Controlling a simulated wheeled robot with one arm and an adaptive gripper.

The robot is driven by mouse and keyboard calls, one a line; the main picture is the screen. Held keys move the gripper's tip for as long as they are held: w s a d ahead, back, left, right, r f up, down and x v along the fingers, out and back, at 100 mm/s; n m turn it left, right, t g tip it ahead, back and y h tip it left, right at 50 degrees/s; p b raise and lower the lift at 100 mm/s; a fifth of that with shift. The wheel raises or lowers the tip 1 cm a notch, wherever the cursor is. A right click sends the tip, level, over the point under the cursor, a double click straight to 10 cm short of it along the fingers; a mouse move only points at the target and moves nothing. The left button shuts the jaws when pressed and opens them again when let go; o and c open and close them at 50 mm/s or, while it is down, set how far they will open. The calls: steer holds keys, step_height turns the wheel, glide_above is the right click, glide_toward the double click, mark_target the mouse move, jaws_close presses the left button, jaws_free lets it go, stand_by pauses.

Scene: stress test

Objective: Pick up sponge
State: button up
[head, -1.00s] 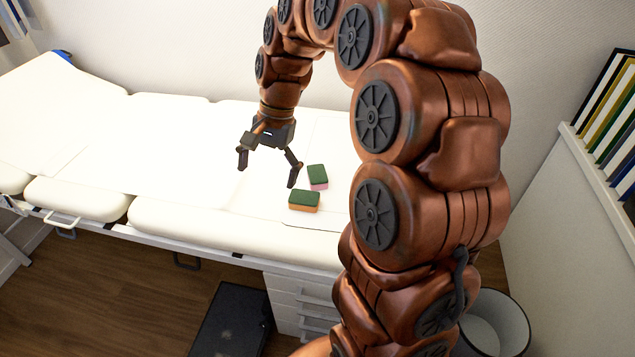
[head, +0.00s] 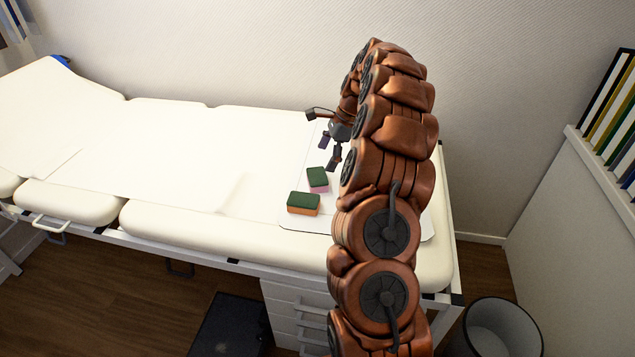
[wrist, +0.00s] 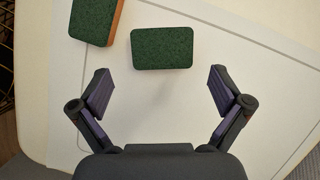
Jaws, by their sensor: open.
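Two sponges with green tops lie on a white sheet on the exam couch. The orange-sided sponge (head: 303,203) is nearer the couch's front edge. The pink-sided sponge (head: 318,180) lies just behind it, to the right. My gripper (head: 322,140) is open and empty, a little behind the pink-sided sponge. In the wrist view my gripper (wrist: 161,92) has its fingers spread wide. The pink-sided sponge (wrist: 162,48) sits ahead of the gap, roughly centred, only its green top showing. The orange-sided sponge (wrist: 95,20) is at the upper left, partly cut off.
The cream couch (head: 170,227) has free room to the left of the sponges. A wall stands behind it. A bin (head: 500,328) is on the floor at the right, below a shelf with binders (head: 612,105). My arm hides part of the couch's right end.

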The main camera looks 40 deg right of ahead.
mark_target(317, 175)
steer(key=shift+x, duration=1.25)
steer(key=shift+d+x, duration=0.15)
steer(key=shift+x, duration=1.15)
steer(key=shift+d+x, duration=0.1)
steer(key=shift+x, duration=1.15)
steer(key=shift+c, duration=0.3)
steer(key=c, duration=0.5)
steer(key=shift+o, duration=0.2)
step_height(317, 175, up, 10)
steer(key=shift+f, duration=0.1)
